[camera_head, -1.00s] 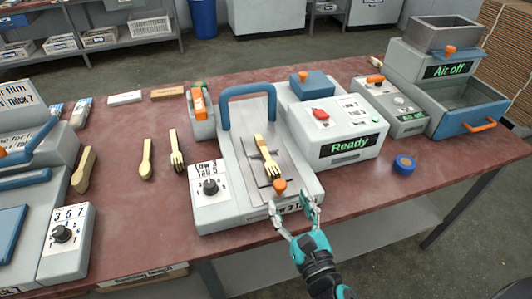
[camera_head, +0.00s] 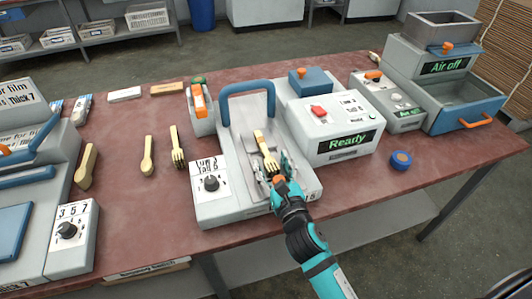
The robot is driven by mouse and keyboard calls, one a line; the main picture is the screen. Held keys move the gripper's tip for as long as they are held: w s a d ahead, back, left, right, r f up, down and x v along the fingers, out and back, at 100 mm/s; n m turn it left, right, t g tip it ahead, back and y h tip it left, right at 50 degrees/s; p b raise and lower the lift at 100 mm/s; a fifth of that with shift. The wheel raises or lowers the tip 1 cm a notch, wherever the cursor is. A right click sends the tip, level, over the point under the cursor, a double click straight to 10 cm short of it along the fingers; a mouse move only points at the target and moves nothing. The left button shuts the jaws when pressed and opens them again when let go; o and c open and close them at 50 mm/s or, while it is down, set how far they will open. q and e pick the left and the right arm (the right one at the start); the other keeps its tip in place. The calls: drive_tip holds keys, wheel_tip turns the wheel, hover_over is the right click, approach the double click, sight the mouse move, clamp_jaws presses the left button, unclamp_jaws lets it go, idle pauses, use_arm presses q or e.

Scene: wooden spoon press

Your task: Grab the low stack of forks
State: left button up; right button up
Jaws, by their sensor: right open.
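Pale yellow wooden forks (camera_head: 177,150) lie on the table left of the press, tines toward the front; I cannot tell how many are stacked. Another pale wooden fork or thin fork stack (camera_head: 267,150) lies on the metal bed of the grey press (camera_head: 235,130), tines toward the front. My right gripper (camera_head: 273,167) is open over the front of the press bed, its fingers on either side of the tined end there. The hand hides part of the bed's front; contact is unclear. My left gripper is not in view.
Pale wooden spoons (camera_head: 147,160) and a thicker wooden stack (camera_head: 86,165) lie further left. The blue press handle (camera_head: 248,90) arches behind the bed. A "Ready" control box (camera_head: 335,130) stands right of it. A blue tape roll (camera_head: 401,159) lies on the table.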

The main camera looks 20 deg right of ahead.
drive_tip(key=c, duration=1.1)
